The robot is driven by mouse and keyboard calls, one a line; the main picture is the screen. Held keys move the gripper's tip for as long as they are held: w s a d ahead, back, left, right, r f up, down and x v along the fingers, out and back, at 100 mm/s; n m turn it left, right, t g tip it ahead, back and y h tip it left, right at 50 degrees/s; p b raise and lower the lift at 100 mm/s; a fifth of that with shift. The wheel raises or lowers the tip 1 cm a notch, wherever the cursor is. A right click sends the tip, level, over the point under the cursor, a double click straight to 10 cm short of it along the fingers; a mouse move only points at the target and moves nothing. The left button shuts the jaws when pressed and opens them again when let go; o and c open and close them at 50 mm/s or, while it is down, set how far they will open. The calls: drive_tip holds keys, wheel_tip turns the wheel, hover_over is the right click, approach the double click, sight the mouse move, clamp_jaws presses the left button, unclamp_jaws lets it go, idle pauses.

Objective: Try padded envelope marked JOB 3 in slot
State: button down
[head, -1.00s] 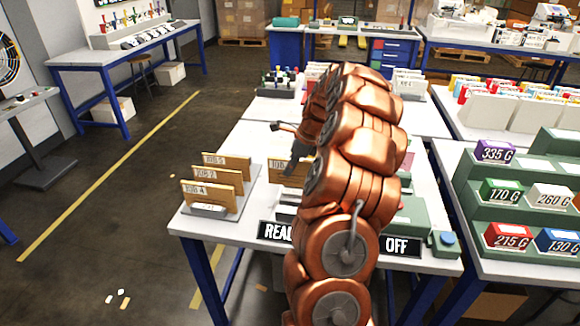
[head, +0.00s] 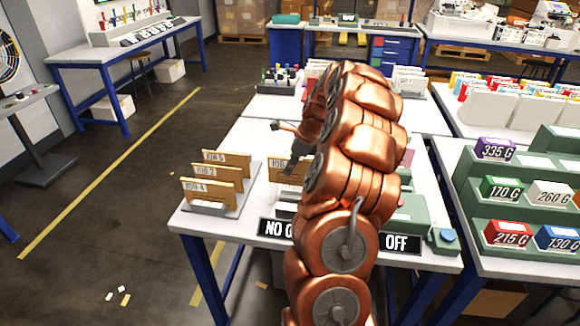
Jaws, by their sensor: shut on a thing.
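A tan padded envelope (head: 287,174) stands at the middle of the near table, partly behind my arm; its number is hidden. My gripper (head: 293,159), dark and mostly hidden by my copper arm, is at the envelope's upper edge and shut on it. I cannot tell how deep the envelope sits in the slot, as the slot is hidden. A black sign (head: 274,228) on the table's front edge reads "NO G", with the rest covered by my arm.
A grey rack (head: 238,208) at the left holds envelopes marked JOB 5 (head: 235,160), JOB 2 (head: 222,172) and JOB 4 (head: 208,190). A blue button (head: 447,237) is at the right corner. Green steps (head: 478,217) with weight-marked blocks stand at the right.

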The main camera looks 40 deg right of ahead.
sight(288, 158)
idle(0.5)
drive_tip(key=shift+r+p, duration=1.15)
drive_tip(key=shift+r, duration=1.15)
